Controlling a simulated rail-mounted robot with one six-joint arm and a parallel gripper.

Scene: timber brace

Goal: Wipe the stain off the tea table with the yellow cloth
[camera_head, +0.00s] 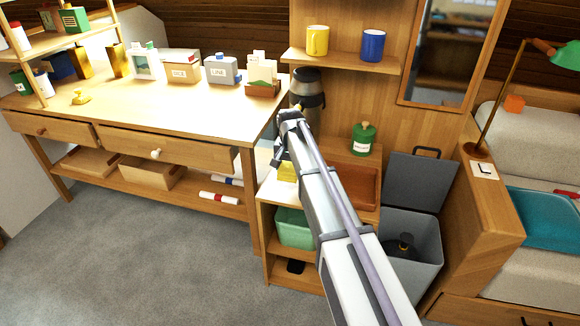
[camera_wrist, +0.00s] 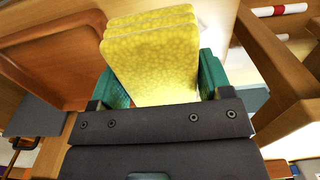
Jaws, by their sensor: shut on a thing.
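The yellow cloth (camera_wrist: 152,58), a folded stack with rounded corners, sits between the green fingers of my gripper (camera_wrist: 160,88) in the wrist view. My gripper is shut on it. In the head view only a small yellow part of the cloth (camera_head: 286,171) shows beside my arm, over the small wooden stand. My arm hides most of the gripper there. The stand's top holds a brown tray (camera_head: 357,187), which also shows at the left of the wrist view (camera_wrist: 60,58). No stain can be made out, and I cannot tell which surface is the tea table.
A green canister (camera_head: 363,139) stands behind the tray. A large workbench (camera_head: 190,110) with boxes is at left. A grey open bin (camera_head: 412,250) stands at right. A shelf (camera_head: 340,60) with yellow and blue mugs hangs above. Grey floor (camera_head: 130,260) is clear at front left.

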